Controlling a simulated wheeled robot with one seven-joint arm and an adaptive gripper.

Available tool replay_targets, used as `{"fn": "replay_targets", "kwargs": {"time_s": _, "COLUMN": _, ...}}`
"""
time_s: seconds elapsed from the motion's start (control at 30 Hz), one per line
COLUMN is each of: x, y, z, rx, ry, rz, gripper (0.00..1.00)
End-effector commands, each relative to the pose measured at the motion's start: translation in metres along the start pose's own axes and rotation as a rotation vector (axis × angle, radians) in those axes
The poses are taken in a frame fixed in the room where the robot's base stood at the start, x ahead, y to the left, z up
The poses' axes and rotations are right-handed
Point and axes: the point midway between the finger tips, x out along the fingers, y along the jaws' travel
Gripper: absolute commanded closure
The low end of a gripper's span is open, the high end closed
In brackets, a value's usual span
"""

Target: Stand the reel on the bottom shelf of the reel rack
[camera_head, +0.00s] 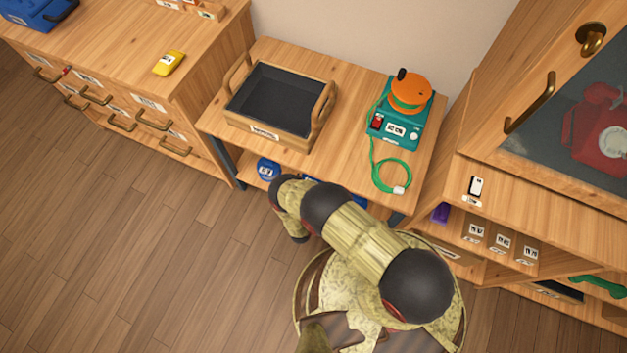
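I cannot tell for certain which thing is the reel. An orange round piece with a dark knob (410,92) sits on a teal device (396,128) at the right of the wooden table. A blue round piece with a white label (268,169) shows on the shelf under the table; more blue beside it is mostly hidden by my arm. No rack is clearly readable as the reel rack; a wooden shelf unit (480,263) with several small labels stands at the right. My arm bends over the table's front edge, and my gripper does not show.
A dark-lined wooden tray (276,100) with handles stands on the table (347,132). A green cord (391,176) lies coiled near its right edge. A drawer cabinet (188,75) with a yellow object (168,64) is at left. A glass-fronted cabinet holds a red phone (600,125). Floor is clear at lower left.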

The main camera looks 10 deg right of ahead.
Motion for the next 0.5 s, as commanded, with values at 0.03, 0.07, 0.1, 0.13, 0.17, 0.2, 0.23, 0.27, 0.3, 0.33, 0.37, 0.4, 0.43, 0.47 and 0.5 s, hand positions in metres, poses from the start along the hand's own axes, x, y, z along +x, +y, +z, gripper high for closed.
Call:
{"fn": "replay_targets", "kwargs": {"time_s": 0.03, "x": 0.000, "y": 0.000, "z": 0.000, "rx": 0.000, "ry": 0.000, "rz": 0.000, "gripper": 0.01}}
{"fn": "replay_targets", "kwargs": {"time_s": 0.07, "x": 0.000, "y": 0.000, "z": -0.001, "rx": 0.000, "ry": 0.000, "rz": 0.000, "gripper": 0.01}}
{"fn": "replay_targets", "kwargs": {"time_s": 0.1, "x": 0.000, "y": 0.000, "z": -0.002, "rx": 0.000, "ry": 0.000, "rz": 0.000, "gripper": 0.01}}
{"fn": "replay_targets", "kwargs": {"time_s": 0.13, "x": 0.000, "y": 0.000, "z": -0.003, "rx": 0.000, "ry": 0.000, "rz": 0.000, "gripper": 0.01}}
{"fn": "replay_targets", "kwargs": {"time_s": 0.17, "x": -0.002, "y": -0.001, "z": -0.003, "rx": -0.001, "ry": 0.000, "rz": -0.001, "gripper": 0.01}}
{"fn": "replay_targets", "kwargs": {"time_s": 0.2, "x": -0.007, "y": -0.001, "z": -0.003, "rx": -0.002, "ry": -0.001, "rz": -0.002, "gripper": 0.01}}
{"fn": "replay_targets", "kwargs": {"time_s": 0.23, "x": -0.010, "y": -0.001, "z": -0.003, "rx": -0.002, "ry": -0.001, "rz": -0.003, "gripper": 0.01}}
{"fn": "replay_targets", "kwargs": {"time_s": 0.27, "x": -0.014, "y": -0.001, "z": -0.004, "rx": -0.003, "ry": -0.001, "rz": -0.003, "gripper": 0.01}}
{"fn": "replay_targets", "kwargs": {"time_s": 0.3, "x": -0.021, "y": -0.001, "z": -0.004, "rx": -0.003, "ry": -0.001, "rz": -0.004, "gripper": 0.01}}
{"fn": "replay_targets", "kwargs": {"time_s": 0.33, "x": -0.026, "y": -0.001, "z": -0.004, "rx": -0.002, "ry": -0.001, "rz": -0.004, "gripper": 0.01}}
{"fn": "replay_targets", "kwargs": {"time_s": 0.37, "x": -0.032, "y": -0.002, "z": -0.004, "rx": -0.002, "ry": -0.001, "rz": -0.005, "gripper": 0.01}}
{"fn": "replay_targets", "kwargs": {"time_s": 0.4, "x": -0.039, "y": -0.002, "z": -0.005, "rx": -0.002, "ry": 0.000, "rz": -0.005, "gripper": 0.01}}
{"fn": "replay_targets", "kwargs": {"time_s": 0.43, "x": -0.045, "y": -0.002, "z": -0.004, "rx": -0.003, "ry": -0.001, "rz": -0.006, "gripper": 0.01}}
{"fn": "replay_targets", "kwargs": {"time_s": 0.47, "x": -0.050, "y": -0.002, "z": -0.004, "rx": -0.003, "ry": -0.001, "rz": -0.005, "gripper": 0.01}}
{"fn": "replay_targets", "kwargs": {"time_s": 0.5, "x": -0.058, "y": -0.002, "z": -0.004, "rx": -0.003, "ry": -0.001, "rz": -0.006, "gripper": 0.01}}
